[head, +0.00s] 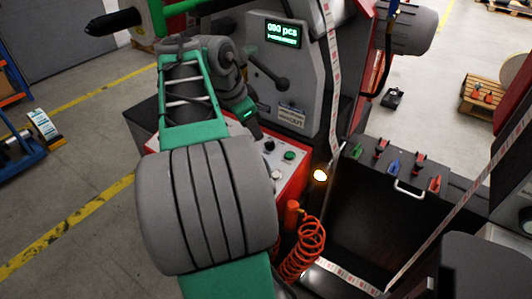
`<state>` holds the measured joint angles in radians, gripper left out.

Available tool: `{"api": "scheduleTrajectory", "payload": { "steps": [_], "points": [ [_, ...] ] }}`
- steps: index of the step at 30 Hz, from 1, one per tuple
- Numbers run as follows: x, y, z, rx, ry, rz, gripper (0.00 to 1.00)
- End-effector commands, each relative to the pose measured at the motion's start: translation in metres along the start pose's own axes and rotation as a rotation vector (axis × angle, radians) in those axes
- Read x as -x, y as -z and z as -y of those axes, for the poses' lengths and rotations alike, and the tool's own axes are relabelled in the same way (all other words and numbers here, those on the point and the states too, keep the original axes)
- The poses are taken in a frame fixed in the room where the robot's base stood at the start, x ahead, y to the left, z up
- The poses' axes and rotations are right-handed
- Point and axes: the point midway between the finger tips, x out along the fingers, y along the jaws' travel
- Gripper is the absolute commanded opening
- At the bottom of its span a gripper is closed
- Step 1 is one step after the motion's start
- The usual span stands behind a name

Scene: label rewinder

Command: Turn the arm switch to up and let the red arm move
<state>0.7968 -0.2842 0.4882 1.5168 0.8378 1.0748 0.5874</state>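A red-edged control panel (293,177) on the front of the rewinder carries a small black knob (269,145), a green button (289,155) and a pale button (277,174). The labels are too small to read, so I cannot tell which control is the arm switch. My gripper (256,131) points down at the upper left part of the panel, close to the black knob. Its fingers are dark, small and partly hidden by my own arm, which also covers the panel's left side. I cannot clearly make out the red arm.
A lit display (283,30) reads "000 pcs" above a black ball lever (282,84). A printed label web (334,75) runs down the machine's right side. A coiled orange hose (304,245) hangs below the panel. A black tray (385,165) holds coloured tools on the right.

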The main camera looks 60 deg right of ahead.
Motion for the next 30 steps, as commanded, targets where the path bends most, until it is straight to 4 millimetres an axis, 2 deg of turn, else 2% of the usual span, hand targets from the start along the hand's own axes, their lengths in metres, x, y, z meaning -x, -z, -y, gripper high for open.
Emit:
{"api": "scheduleTrajectory", "payload": {
  "steps": [1,3,12,15,24,30],
  "points": [
    [-0.008,0.009,-0.004,-0.055,-0.014,-0.005,0.34],
    [-0.013,0.013,-0.005,-0.079,-0.018,-0.009,0.34],
    [-0.066,0.012,-0.005,-0.069,-0.015,-0.009,0.34],
    [-0.076,0.012,-0.004,-0.069,-0.014,-0.008,0.34],
    [-0.079,0.012,-0.004,-0.066,-0.011,-0.008,0.33],
    [-0.079,0.012,-0.004,-0.066,-0.011,-0.008,0.16]
  ]
}}
